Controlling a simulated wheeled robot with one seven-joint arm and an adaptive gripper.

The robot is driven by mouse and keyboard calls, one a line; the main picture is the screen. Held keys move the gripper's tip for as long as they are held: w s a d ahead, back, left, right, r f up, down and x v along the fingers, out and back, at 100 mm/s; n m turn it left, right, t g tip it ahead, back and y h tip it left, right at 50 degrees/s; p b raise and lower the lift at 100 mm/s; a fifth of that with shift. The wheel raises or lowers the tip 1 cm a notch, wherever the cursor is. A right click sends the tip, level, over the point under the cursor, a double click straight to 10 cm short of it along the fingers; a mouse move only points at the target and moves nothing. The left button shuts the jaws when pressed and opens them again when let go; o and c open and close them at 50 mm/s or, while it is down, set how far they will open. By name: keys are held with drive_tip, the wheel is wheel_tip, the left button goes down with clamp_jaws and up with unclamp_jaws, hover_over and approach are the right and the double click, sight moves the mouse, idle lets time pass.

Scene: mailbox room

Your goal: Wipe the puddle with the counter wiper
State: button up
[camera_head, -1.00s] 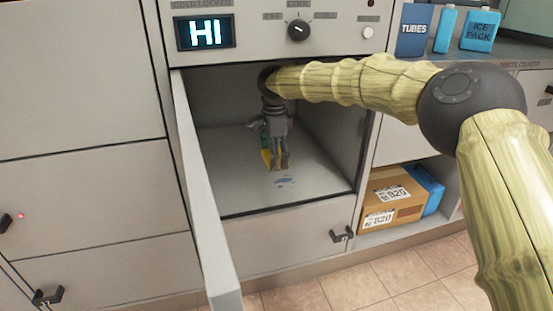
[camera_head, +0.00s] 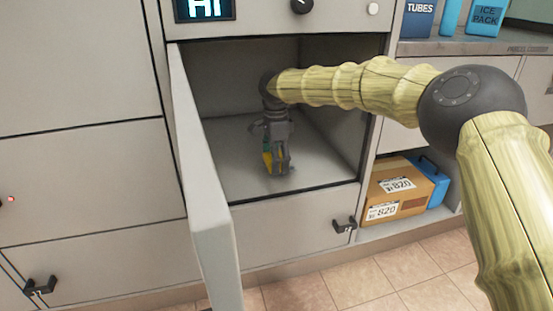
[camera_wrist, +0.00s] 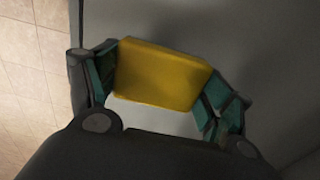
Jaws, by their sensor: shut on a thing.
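My gripper (camera_head: 278,170) is inside the open locker compartment, low over its floor (camera_head: 235,172). It is shut on the counter wiper (camera_wrist: 160,75), a yellow block held between the teal finger pads in the wrist view. In the head view only a thin yellow and green part of the wiper (camera_head: 267,158) shows beside the fingers. The wiper is at or just above the compartment floor; I cannot tell if it touches. No puddle shows in the current frames; the gripper and wiper may hide some of the floor.
The open locker door (camera_head: 205,185) stands to the left of the opening. The compartment's right wall (camera_head: 340,110) is close to my arm. A cardboard box (camera_head: 402,188) and a blue container (camera_head: 437,180) sit on a lower shelf at right. Ice pack and tubes containers stand above.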

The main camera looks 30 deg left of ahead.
sight(297, 168)
drive_tip(key=shift+f, duration=0.95)
idle(0.9)
drive_tip(key=shift+w+d+r+p, duration=0.25)
drive_tip(key=shift+w+p, duration=0.05)
drive_tip(key=shift+p, duration=0.2)
drive_tip(key=shift+w+d+p, duration=0.5)
drive_tip(key=shift+w+p, duration=0.1)
drive_tip(key=shift+p, duration=0.25)
drive_tip(key=shift+w+d+f+p, duration=0.1)
drive_tip(key=shift+w+d+p, duration=0.3)
drive_tip(key=shift+w+p, duration=0.15)
drive_tip(key=shift+d, duration=0.1)
drive_tip(key=shift+w+d+p, duration=0.6)
drive_tip(key=shift+w+p, duration=0.15)
drive_tip(key=shift+p, duration=0.3)
drive_tip(key=shift+w+d+f+p, duration=0.15)
drive_tip(key=shift+w+d+p, duration=0.35)
drive_tip(key=shift+w+p, duration=0.1)
